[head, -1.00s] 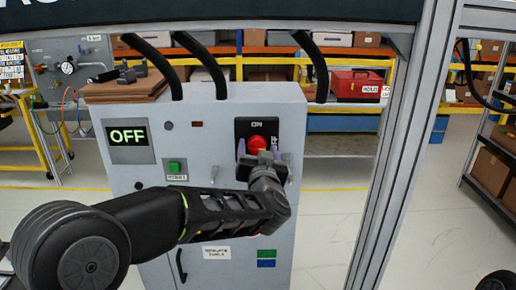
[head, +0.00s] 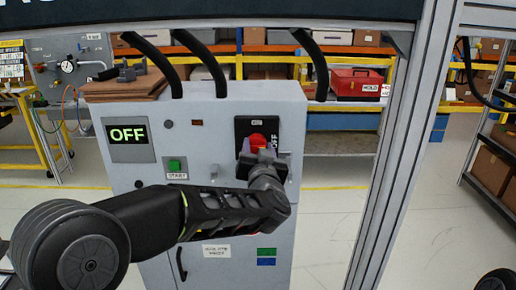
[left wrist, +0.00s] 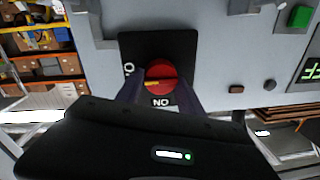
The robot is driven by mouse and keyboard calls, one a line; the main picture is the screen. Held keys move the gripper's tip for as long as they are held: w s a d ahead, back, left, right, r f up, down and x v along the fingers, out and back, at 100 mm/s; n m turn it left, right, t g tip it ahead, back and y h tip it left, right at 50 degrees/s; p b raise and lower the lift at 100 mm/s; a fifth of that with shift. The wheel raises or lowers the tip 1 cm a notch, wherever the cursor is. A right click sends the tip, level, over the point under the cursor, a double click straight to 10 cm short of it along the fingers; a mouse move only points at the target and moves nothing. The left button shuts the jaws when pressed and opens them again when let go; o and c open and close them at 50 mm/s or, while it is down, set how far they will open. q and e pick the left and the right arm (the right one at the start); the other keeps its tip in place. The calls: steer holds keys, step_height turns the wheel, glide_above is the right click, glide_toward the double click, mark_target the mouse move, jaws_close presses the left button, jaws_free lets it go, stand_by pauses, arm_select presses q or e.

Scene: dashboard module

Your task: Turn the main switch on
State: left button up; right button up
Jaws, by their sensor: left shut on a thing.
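The main switch is a red knob (head: 258,141) on a black plate (head: 242,128) on the front of the grey cabinet. In the left wrist view the red knob (left wrist: 161,72) carries a yellow mark on its left part, toward a partly hidden label. A label reading ON, upside down in that view, sits below the knob. My left gripper (head: 262,157) is at the knob in the head view. In the left wrist view my left gripper (left wrist: 160,90) has one finger on each side of the knob and is shut on it. My right gripper is not in view.
The cabinet (head: 213,200) has a display (head: 128,134) that reads OFF. A green button (head: 174,165) with a label sits left of the knob. A metal post (head: 392,150) stands to the right. Black cables (head: 205,60) run down to the cabinet top.

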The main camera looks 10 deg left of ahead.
arm_select(q)
steer(key=shift+n+b, duration=0.3)
steer(key=shift+n, duration=0.2)
steer(key=n+b, duration=0.1)
steer(key=n, duration=0.2)
steer(key=shift+a+n+b, duration=0.1)
steer(key=shift+n+b, duration=0.2)
steer(key=n+b, duration=0.2)
steer(key=n, duration=0.2)
steer(key=shift+g+h, duration=0.3)
steer(key=n+b, duration=0.3)
steer(key=n, duration=0.2)
steer(key=shift+a+n, duration=0.15)
steer(key=shift+n, duration=0.15)
steer(key=shift+s+n+h+b, duration=0.1)
steer(key=shift+n+h+b, duration=0.3)
steer(key=shift+n+b, duration=0.9)
steer(key=shift+r+n, duration=0.1)
steer(key=shift+n, duration=0.3)
steer(key=o, duration=1.4)
